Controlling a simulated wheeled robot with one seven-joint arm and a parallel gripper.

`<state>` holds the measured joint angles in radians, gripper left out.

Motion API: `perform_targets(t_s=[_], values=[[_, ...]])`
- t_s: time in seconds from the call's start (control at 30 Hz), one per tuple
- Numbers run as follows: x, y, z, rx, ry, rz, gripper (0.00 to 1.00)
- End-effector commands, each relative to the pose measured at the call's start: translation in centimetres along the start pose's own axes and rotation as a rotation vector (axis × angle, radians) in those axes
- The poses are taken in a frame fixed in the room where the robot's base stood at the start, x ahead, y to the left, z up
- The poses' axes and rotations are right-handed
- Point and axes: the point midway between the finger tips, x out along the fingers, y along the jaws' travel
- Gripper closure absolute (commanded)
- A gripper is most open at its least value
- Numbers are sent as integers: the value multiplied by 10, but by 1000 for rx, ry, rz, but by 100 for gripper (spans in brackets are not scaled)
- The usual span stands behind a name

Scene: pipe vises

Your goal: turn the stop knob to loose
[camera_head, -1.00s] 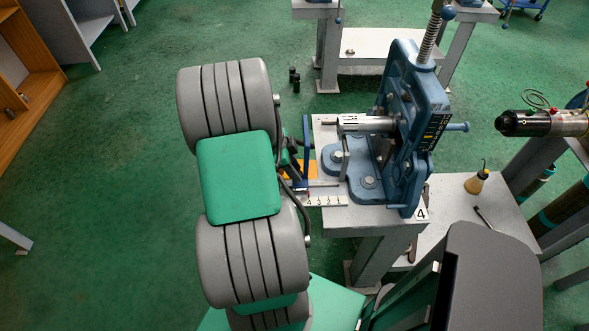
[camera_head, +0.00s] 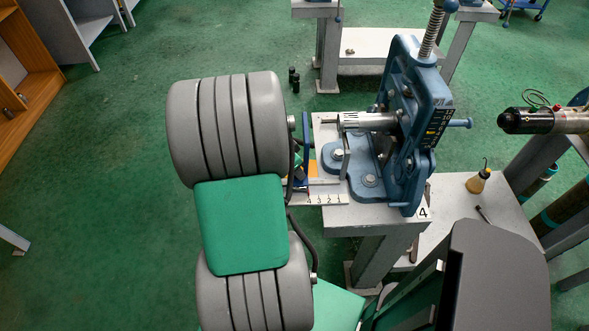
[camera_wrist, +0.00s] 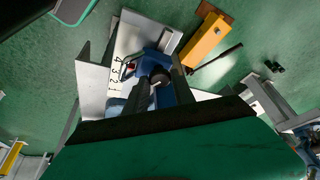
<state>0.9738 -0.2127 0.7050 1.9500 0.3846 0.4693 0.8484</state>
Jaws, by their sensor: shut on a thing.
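The blue pipe vise (camera_head: 405,120) stands on a grey stand at the right of the head view, with a metal cylinder held level in it. In the wrist view my gripper (camera_wrist: 160,78) has its two dark fingers on either side of a dark round knob (camera_wrist: 158,74), which I take for the stop knob. The fingers are shut on it, over a blue part. The fingers hide much of the knob, so I cannot read its setting. In the head view my own arm hides the gripper and knob.
The stand's top (camera_head: 372,213) carries a number strip (camera_head: 327,199) near its left edge. A small oil can (camera_head: 478,182) stands on the lower shelf at right. Green floor at left is free.

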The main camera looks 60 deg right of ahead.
Motion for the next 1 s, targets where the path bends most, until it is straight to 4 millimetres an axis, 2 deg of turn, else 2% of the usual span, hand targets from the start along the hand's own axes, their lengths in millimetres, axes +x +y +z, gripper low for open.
perform_targets(t_s=[0.3, 0.83, 0.87, 1.0], values=[[0, 1, -1, -125, 1, -52, 100], [0, 1, -1, -151, 0, -63, 100], [0, 1, -1, -151, 0, -63, 68], [0, 1, -1, -151, 0, -63, 56]])
